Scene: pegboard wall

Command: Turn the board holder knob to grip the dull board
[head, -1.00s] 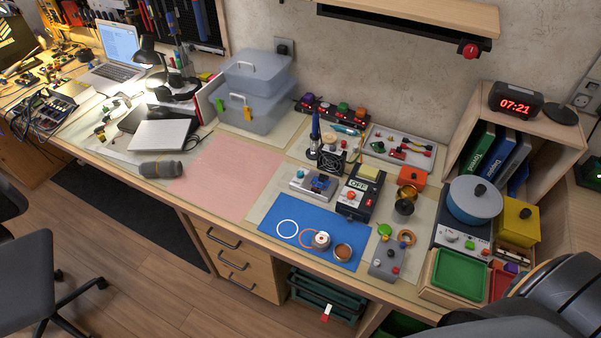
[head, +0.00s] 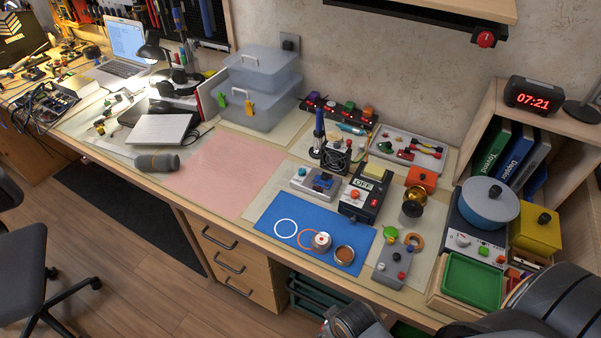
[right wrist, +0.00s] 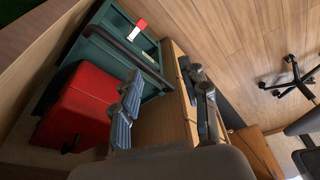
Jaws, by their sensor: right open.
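A small grey holder (head: 301,184) with a blue board (head: 323,181) on it stands on the bench, behind the blue mat. It looks like the board holder; its knob and how tightly it grips the board are too small to tell. My right gripper is open and empty in the right wrist view (right wrist: 166,102), below the bench top, facing drawers and the floor. In the head view part of my right arm shows at the bottom edge, well in front of the holder. My left gripper is in neither view.
A blue mat (head: 270,217) with rings and small pots lies in front of the holder. A pink mat (head: 215,180) at left is clear. A red box (right wrist: 78,108) and green drawer (right wrist: 115,35) are near my right gripper.

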